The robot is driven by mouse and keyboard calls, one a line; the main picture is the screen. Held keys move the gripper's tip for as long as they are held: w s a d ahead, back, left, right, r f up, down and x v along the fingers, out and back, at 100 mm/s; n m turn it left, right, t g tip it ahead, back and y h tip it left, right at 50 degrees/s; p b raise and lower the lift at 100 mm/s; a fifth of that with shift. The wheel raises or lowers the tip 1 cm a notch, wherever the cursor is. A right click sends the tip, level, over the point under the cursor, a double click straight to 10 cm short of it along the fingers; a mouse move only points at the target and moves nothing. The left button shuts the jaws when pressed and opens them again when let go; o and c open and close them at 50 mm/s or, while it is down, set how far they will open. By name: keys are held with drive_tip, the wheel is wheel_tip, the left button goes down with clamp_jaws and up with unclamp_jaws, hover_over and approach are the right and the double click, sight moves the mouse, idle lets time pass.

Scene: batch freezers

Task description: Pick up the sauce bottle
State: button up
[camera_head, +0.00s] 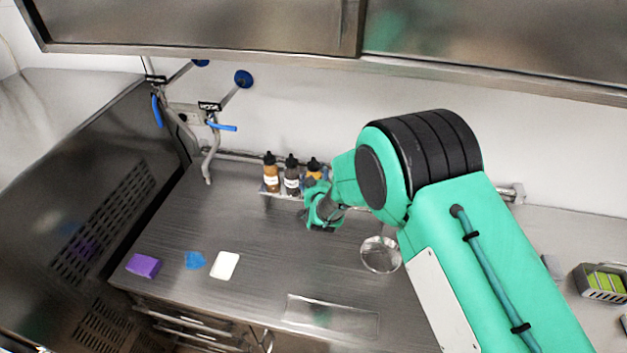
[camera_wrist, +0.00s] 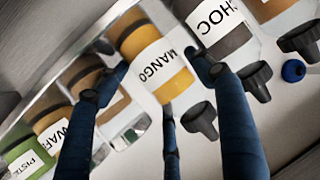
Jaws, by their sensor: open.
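Several sauce bottles with black caps stand in a row on a metal rack at the back wall. In the wrist view, a yellow-orange bottle labelled MANGO (camera_wrist: 165,75) lies between the dark blue fingers of my open gripper (camera_wrist: 158,68), with fingers on both sides of it; I cannot tell whether they touch it. A brown bottle labelled CHOC (camera_wrist: 222,35) is to its right. In the head view, my gripper (camera_head: 322,212) is in front of an orange bottle (camera_head: 313,170), partly hiding it. A dark bottle (camera_head: 291,178) and an amber bottle (camera_head: 270,175) stand left of it.
A tap (camera_head: 208,150) stands left of the bottles. A clear round bowl (camera_head: 380,254) is right of my gripper. A purple sponge (camera_head: 142,265), blue cloth (camera_head: 194,260) and white card (camera_head: 224,265) lie at the front left. The counter between is clear.

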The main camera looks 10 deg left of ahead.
sight(317, 165)
drive_tip(key=c, duration=1.1)
drive_tip(key=shift+o, duration=0.2)
drive_tip(key=shift+r, duration=0.1)
drive_tip(key=shift+r, duration=4.95)
